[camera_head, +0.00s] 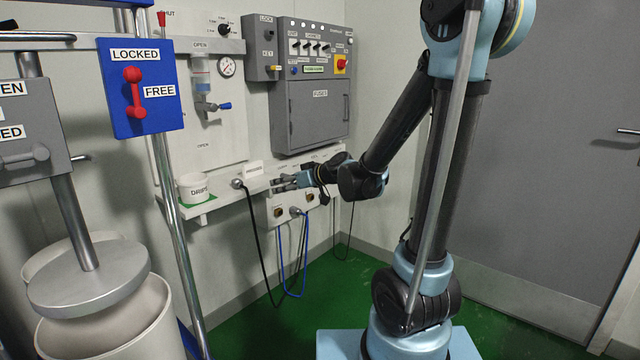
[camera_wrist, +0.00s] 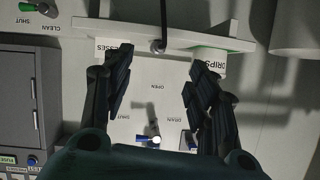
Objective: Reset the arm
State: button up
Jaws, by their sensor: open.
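My gripper (camera_head: 285,184) is at the end of my bent arm, in front of the wall beside the small shelf. It is open and empty. In the wrist view my gripper (camera_wrist: 163,80) shows two dark fingers spread wide, with the wall panel between and beyond them. The fingers overlap the shelf labels in that view, and I cannot tell whether they touch anything. A black cable plug (camera_head: 237,183) sits at the shelf, left of my gripper in the head view.
A grey control box (camera_head: 311,115) is above my gripper; blue and black cables hang below. A blue LOCKED/FREE panel (camera_head: 155,112) and a drum (camera_head: 110,325) are at left. Green floor (camera_head: 255,330) is open between.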

jog(key=s+d+f+m+g+h, duration=0.2)
jog(key=s+d+f+m+h, duration=0.1)
jog(key=s+d, duration=0.6)
jog(key=s+d+f+m+g+h, duration=0.1)
jog(key=s+d+f+m+h, duration=0.2)
jog(key=s+d, duration=0.6)
jog(key=s+d+f+m+g+h, duration=0.2)
jog(key=s+d+f+m+h, duration=0.1)
jog(key=s+d, duration=0.6)
jog(key=d+f+h, duration=0.1)
jog(key=d+f, duration=0.1)
jog(key=d, duration=0.1)
jog(key=shift+s+d+f+g+h, duration=0.2)
jog(key=shift+s+g+h, duration=0.1)
jog(key=shift+h, duration=0.1)
